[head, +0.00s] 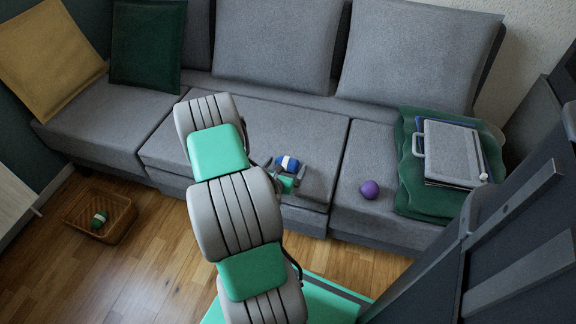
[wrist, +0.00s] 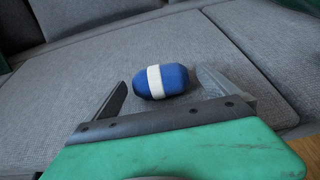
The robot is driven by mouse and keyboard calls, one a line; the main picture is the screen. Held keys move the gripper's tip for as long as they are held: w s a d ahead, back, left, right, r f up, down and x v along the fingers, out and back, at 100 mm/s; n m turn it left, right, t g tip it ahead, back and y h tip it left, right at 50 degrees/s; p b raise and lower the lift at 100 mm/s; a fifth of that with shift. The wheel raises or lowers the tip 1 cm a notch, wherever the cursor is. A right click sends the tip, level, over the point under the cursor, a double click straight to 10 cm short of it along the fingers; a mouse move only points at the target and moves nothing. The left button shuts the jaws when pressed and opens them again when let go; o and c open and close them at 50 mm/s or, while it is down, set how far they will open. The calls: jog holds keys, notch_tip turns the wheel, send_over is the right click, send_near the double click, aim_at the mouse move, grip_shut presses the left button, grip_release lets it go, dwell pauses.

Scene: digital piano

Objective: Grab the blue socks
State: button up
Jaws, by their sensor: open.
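The blue socks (head: 287,163) are a rolled blue bundle with a white band, lying on the grey sofa seat. In the wrist view the blue socks (wrist: 161,82) lie just beyond the jaw bar, between the directions of the two fingers. My gripper (head: 287,172) is at the sofa's front part, close to the socks. In the wrist view my gripper (wrist: 163,88) is open, with one finger on each side of the socks. I see no clear contact between fingers and socks.
A purple ball (head: 370,189) sits to the right on the grey sofa (head: 330,215). A green cloth (head: 420,200) with a grey case (head: 452,152) lies farther right. A wicker basket (head: 73,215) on the floor holds a green rolled bundle (head: 99,219). The seat behind the socks is clear.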

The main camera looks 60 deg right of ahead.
jog(key=c, duration=1.4)
